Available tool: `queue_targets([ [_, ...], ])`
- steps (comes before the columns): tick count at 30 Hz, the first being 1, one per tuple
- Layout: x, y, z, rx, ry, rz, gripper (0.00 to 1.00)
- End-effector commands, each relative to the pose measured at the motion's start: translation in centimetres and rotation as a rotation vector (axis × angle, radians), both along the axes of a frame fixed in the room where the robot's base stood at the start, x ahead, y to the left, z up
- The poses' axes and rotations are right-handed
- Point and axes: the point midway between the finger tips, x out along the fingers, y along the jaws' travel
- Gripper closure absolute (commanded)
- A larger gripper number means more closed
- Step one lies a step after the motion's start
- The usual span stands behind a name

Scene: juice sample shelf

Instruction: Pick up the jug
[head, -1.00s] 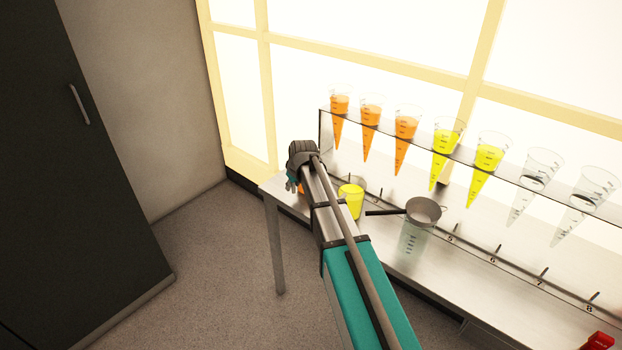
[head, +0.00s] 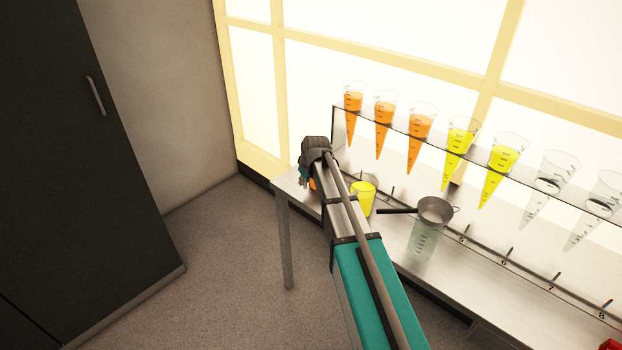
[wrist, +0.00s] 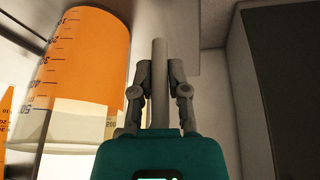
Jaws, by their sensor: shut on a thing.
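The jug holding orange liquid (wrist: 88,60) fills the left of the wrist view, with dark graduation marks and a clear pale part below the orange. In the head view only a small orange patch of it (head: 312,184) shows beside my arm. My gripper (wrist: 161,72) is shut on the jug's grey upright handle (wrist: 160,88), one finger on each side. In the head view my gripper (head: 304,179) is at the left end of the shelf, mostly hidden by my wrist. Whether the jug stands on the shelf or is raised cannot be told.
A jug of yellow liquid (head: 363,199) stands right of my arm. Further right is a clear jug (head: 424,243) with a metal strainer (head: 436,211) on top. Several cones of orange and yellow juice hang in the rack (head: 480,154) behind. A dark cabinet (head: 75,190) is at left.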

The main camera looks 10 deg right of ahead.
Motion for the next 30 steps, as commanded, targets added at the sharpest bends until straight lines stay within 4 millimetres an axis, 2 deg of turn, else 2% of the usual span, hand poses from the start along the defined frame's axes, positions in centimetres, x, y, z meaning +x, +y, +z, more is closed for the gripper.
queue_targets([
  [8,0.0,0.0,1.4,0.000,-0.001,0.000,1.00],
  [15,0.0,0.0,3.5,0.000,-0.001,0.000,1.00],
  [30,-4.8,0.1,9.0,0.000,-0.001,0.000,1.00],
])
